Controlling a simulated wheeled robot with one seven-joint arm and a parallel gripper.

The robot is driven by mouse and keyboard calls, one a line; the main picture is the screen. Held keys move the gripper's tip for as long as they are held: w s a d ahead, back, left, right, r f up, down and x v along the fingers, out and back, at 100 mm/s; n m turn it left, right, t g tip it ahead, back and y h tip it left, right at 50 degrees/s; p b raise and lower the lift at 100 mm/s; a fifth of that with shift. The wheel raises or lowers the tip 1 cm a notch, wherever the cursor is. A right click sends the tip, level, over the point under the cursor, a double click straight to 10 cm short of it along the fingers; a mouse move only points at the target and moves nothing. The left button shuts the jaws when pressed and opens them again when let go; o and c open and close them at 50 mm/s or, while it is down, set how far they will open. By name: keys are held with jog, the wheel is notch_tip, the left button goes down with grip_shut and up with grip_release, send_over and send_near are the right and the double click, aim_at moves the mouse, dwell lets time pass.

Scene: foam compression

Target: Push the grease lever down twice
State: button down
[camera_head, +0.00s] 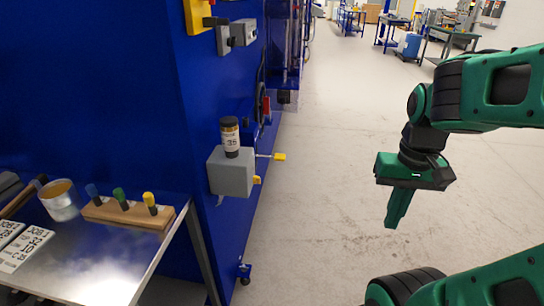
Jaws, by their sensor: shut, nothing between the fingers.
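The grease lever (271,156) is a thin rod with a yellow tip. It sticks out to the right, roughly level, from a grey box (231,173) on the blue machine's side. A dark cylinder with a white label (230,137) stands upright on the box. A small yellow part (257,180) shows low on the box's right side. My gripper (395,222) is green and shut, pointing down over the open floor. It is well to the right of the lever and apart from it, holding nothing.
The blue machine (100,80) fills the left side. A metal table (95,275) at lower left holds a wooden block (128,212) with coloured-handled tools, a round tin (60,200) and printed cards (22,247). The floor (320,190) between the machine and my arm is clear.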

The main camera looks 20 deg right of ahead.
dwell(0.9)
notch_tip(320, 180, up, 8)
jog(key=n+t+y, duration=0.5)
jog(key=t, duration=0.3)
send_over(283, 157)
jog(key=shift+r, duration=0.15)
jog(key=shift+f, duration=4.45)
jog(key=shift+f, duration=0.1)
jog(key=shift+f, duration=0.25)
